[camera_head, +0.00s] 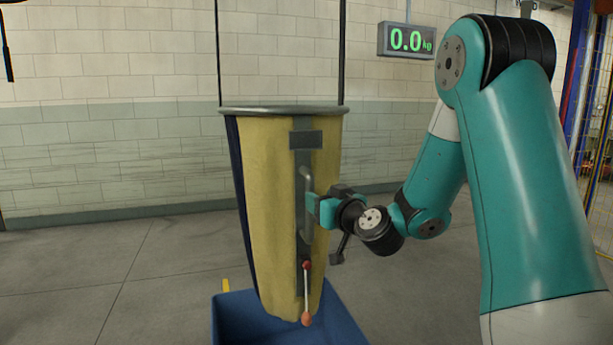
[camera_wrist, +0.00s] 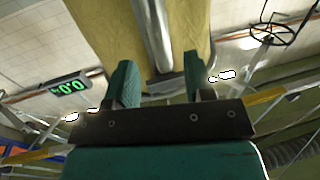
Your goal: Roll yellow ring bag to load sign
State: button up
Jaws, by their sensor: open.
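The yellow bag (camera_head: 268,200) hangs upright from two dark straps, with a grey ring (camera_head: 282,110) around its top. A grey strip with a vertical metal handle (camera_head: 306,190) runs down its front. My gripper (camera_head: 314,207) is at the handle on the bag's right side. In the wrist view my gripper (camera_wrist: 160,80) is open, with the metal handle (camera_wrist: 154,35) between and just beyond its fingers. I cannot tell whether they touch it. A sign (camera_head: 527,5) at the top right is mostly cut off and partly behind my arm.
A blue bin (camera_head: 240,322) stands under the bag. A red-ended lever (camera_head: 306,293) hangs at the bag's lower front. A green display (camera_head: 408,40) on the wall reads 0.0 kg. Yellow fencing (camera_head: 600,200) is at the far right. Floor to the left is clear.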

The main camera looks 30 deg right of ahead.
jog(key=w+p, duration=0.6)
jog(key=w, duration=0.1)
jog(key=shift+w+d, duration=0.2)
jog(key=shift+d, duration=0.1)
grip_shut()
